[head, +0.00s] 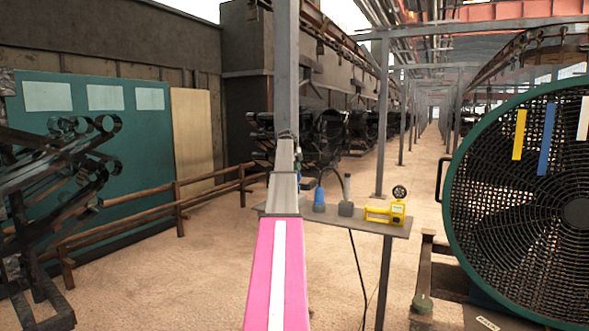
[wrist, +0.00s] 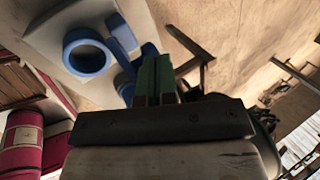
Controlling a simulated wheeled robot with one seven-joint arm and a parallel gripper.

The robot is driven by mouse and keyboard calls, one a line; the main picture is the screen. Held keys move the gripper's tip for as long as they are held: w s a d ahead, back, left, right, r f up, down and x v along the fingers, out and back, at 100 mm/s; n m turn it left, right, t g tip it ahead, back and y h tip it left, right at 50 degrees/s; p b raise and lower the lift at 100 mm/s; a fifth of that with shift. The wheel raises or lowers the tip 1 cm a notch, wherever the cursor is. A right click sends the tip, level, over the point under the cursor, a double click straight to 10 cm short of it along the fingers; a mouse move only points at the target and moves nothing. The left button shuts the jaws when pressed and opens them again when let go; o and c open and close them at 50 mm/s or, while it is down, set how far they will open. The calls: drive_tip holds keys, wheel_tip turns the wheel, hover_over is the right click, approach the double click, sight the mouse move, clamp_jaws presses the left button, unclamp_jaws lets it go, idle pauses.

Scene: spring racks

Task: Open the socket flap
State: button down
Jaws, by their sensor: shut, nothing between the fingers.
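A blue socket (head: 319,199) stands upright on a narrow grey shelf, left of a grey upright part. In the wrist view a blue ring-shaped part (wrist: 70,62) sits on a pale plate, with blue flap-like pieces (wrist: 122,33) to its right. I cannot tell from this how far the flap stands open. My gripper (wrist: 155,78) has green fingers that are shut and empty. They are just right of the blue parts and cover some of them; I cannot tell if they touch. In the head view my arm hides the fingers.
The grey shelf (head: 375,228) also carries a yellow device (head: 385,212) with a black wheel. A dark cable hangs below it. A large green-rimmed fan (head: 520,200) stands at right. A wooden rail (head: 210,190) and black racks are at left. Sandy floor lies between.

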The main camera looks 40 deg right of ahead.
drive_tip(key=shift+w+d, duration=0.3)
drive_tip(key=shift+d, duration=0.4)
drive_tip(key=shift+s+a, duration=0.25)
drive_tip(key=shift+a, duration=0.5)
drive_tip(key=shift+s+a+r, duration=0.1)
drive_tip(key=shift+a+r, duration=0.05)
drive_tip(key=shift+r, duration=0.15)
drive_tip(key=a+v, duration=0.1)
drive_tip(key=v, duration=1.2)
drive_tip(key=s+a+f+n+t+h, duration=0.1)
drive_tip(key=s+a+f+t+h, duration=0.2)
drive_tip(key=s+a+f+h, duration=0.35)
drive_tip(key=w+d+f+y, duration=0.1)
drive_tip(key=w+d+f, duration=0.5)
drive_tip(key=d, duration=0.3)
drive_tip(key=shift+d+f, duration=0.3)
drive_tip(key=shift+f, duration=0.35)
